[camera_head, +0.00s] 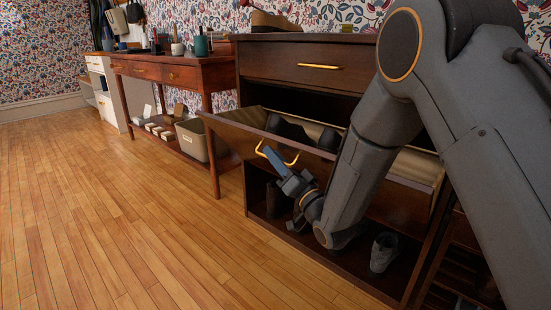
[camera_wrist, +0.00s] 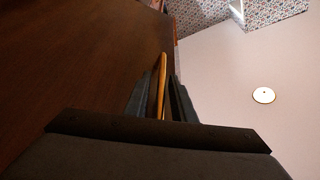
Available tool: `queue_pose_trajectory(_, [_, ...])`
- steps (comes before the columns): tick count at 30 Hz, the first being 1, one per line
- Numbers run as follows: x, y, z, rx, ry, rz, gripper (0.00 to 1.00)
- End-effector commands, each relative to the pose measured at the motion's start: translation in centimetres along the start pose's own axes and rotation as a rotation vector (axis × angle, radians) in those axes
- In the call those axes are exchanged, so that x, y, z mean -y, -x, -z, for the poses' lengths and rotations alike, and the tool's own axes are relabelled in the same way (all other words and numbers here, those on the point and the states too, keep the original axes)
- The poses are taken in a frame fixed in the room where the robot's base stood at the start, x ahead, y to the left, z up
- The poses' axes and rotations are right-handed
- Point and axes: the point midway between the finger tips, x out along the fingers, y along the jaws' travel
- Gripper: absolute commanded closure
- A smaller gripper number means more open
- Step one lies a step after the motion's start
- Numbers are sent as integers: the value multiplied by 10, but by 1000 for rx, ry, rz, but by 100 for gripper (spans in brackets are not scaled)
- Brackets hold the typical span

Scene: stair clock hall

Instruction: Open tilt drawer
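The tilt drawer (camera_head: 230,127) is a dark wood front of the shoe cabinet. It is tipped outward at the top, with dark shoes (camera_head: 287,130) visible in the space behind it. Its curved brass handle (camera_head: 291,161) is on the outer face. My gripper (camera_head: 272,158) is at this handle, reaching up from below and in front. In the wrist view the handle (camera_wrist: 160,75) runs between my two fingers (camera_wrist: 160,98), which are close together around it. The right part of the drawer is hidden behind my arm.
Above is a closed drawer with a straight brass handle (camera_head: 318,66). Below, an open shelf holds a grey shoe (camera_head: 383,252). A reddish side table (camera_head: 180,75) with a beige bin (camera_head: 195,140) stands to the left. The wooden floor (camera_head: 110,220) in front is clear.

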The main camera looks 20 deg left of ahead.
Motion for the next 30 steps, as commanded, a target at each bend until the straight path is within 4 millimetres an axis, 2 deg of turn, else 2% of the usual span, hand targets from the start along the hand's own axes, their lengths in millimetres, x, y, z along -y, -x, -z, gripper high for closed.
queue_pose_trajectory(10, [-1,6,1,-1,1,-4,73])
queue_pose_trajectory(21, [-1,62,3,-2,1,-5,73])
queue_pose_trajectory(25, [-1,74,2,-3,2,-4,73])
queue_pose_trajectory(30, [-1,78,2,-4,2,-2,73])
